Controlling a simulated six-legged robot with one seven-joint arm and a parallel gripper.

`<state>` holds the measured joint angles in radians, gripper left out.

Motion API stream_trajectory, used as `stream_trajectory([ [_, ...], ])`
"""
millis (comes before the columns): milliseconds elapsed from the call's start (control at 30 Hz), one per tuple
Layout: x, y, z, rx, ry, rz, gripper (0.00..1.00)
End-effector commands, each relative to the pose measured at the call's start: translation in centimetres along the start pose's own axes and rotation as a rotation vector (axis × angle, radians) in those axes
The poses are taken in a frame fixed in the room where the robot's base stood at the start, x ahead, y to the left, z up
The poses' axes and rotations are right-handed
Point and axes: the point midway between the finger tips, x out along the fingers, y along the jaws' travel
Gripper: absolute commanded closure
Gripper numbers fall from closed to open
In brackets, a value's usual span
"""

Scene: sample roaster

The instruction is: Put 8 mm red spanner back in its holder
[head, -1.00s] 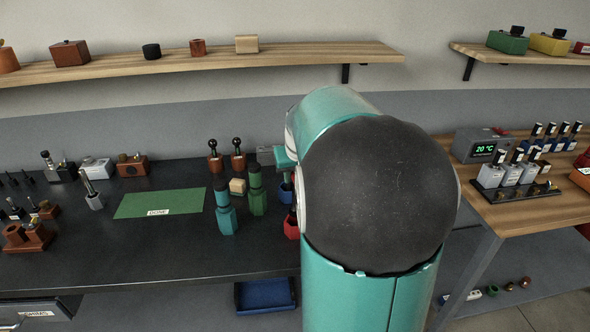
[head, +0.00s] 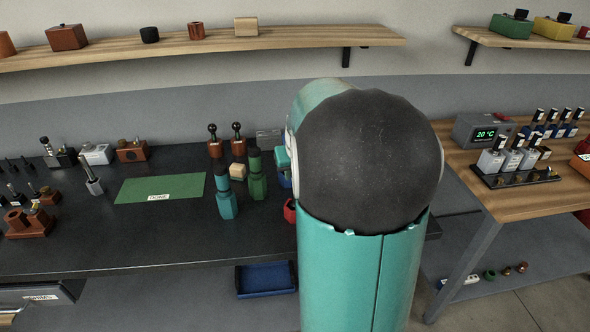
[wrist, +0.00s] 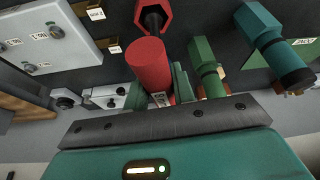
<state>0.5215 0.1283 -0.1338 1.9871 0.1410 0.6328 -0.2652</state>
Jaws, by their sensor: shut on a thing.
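In the wrist view my gripper (wrist: 150,92) is shut on a red cylindrical handle, the red spanner (wrist: 149,64). In the head view the red holder (head: 289,211) is partly hidden by my arm, and the spanner is hidden. My gripper shows there only as a teal sliver (head: 282,158).
A green spanner in its holder (head: 257,180) and a teal one (head: 226,203) stand just left of the red holder. A blue holder (head: 285,180) is behind it. A blue tray (head: 265,279) is below.

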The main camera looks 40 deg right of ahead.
Motion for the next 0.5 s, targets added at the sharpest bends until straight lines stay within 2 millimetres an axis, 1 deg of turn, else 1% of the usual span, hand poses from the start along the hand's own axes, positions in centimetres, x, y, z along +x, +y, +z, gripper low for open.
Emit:
stream_trajectory([
  [300, -0.04, 0.01, -0.04, 0.0, 0.001, 0.0, 1.0],
  [500, 0.33, 0.01, 0.12, 0.0, 0.001, 0.0, 1.0],
])
